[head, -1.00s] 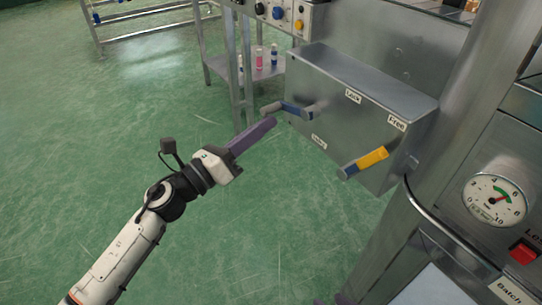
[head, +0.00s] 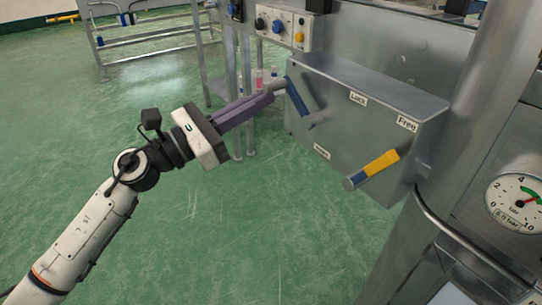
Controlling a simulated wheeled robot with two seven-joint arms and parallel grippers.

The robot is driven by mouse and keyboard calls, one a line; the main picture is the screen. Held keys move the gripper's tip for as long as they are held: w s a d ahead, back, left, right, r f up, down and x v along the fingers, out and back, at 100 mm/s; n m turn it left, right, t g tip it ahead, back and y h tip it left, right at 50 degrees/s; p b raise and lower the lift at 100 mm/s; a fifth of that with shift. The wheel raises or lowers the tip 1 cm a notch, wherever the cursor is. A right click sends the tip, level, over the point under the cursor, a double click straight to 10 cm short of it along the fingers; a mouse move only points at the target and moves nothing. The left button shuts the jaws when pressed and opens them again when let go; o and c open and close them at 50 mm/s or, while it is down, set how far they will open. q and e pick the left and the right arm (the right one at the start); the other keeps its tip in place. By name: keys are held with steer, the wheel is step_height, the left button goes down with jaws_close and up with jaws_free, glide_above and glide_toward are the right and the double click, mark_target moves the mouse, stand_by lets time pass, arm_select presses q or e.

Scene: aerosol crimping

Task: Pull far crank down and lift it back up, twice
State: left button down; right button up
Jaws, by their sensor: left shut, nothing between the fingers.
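The far crank (head: 299,97) is a blue arm with grey ends on the left of a grey metal box (head: 370,95). In the head view it slants up and left from its lower grey end, with its grey grip at the top. My left gripper (head: 270,98) has long purple fingers, shut and empty. Their tips lie just under the crank's grey grip; I cannot tell whether they touch it. The near crank (head: 377,167) has a yellow arm and a grey grip at its lower left. My right gripper is not in view.
The box carries labels "Lock" (head: 358,98) and "Free" (head: 407,124). A thick metal post (head: 455,130) and a pressure gauge (head: 516,203) stand at the right. A switch panel (head: 283,26) is behind.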

arm_select(q)
steer(key=shift+s+d+r+m, duration=0.15)
steer(key=shift+r+m, duration=0.15)
steer(key=shift+r, duration=0.3)
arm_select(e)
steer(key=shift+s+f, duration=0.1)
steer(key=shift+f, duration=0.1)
arm_select(q)
steer(key=shift+r, duration=0.15)
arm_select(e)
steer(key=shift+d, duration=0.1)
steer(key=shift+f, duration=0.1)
